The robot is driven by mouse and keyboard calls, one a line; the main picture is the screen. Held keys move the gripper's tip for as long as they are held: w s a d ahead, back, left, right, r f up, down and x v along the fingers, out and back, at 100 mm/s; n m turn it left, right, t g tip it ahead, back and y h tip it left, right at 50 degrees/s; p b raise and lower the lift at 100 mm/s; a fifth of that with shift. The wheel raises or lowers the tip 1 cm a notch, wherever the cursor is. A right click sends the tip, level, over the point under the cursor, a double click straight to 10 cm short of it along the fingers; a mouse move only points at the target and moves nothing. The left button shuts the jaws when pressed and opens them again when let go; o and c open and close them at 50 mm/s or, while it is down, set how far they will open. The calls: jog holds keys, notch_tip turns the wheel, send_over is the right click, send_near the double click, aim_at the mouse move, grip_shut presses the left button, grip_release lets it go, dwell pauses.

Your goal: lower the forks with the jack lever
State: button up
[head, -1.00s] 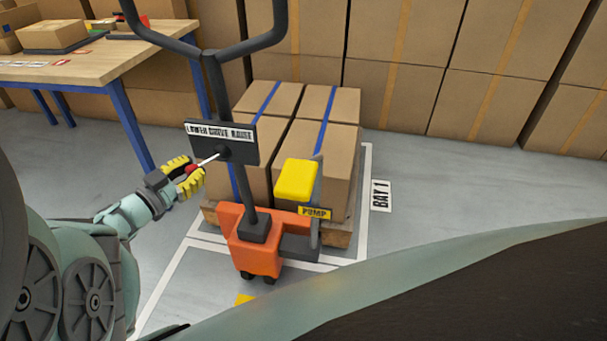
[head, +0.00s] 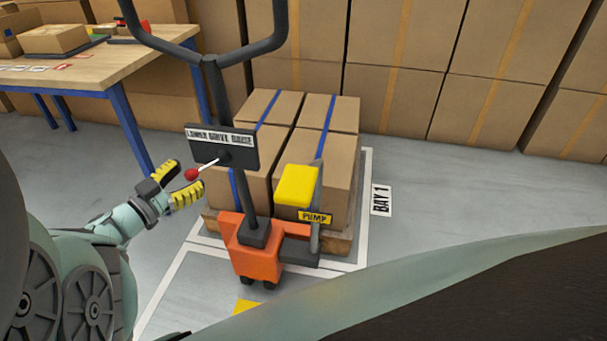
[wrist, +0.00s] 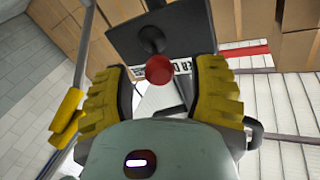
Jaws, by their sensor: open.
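The jack lever is a thin white rod with a red knob (head: 191,174) on a black plate (head: 222,147) marked LOWER, DRIVE, RAISE. The lever points left and slightly down, toward the LOWER end. My gripper (head: 178,186) is open at the knob, its yellow-padded fingers apart. In the wrist view the red knob (wrist: 159,69) shows between and just beyond the fingertips; no contact is visible. The orange pallet jack (head: 257,258) stands at a wooden pallet (head: 337,243) loaded with cartons (head: 328,150). The forks are hidden.
A yellow pump pedal (head: 297,186) is on the jack's right. A wooden table (head: 100,66) with blue legs stands at the left. Stacked cartons (head: 400,60) line the back. The floor right of the BAY 1 sign (head: 381,200) is clear.

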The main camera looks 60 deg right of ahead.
jog(key=a, duration=1)
jog(key=shift+a, duration=0.15)
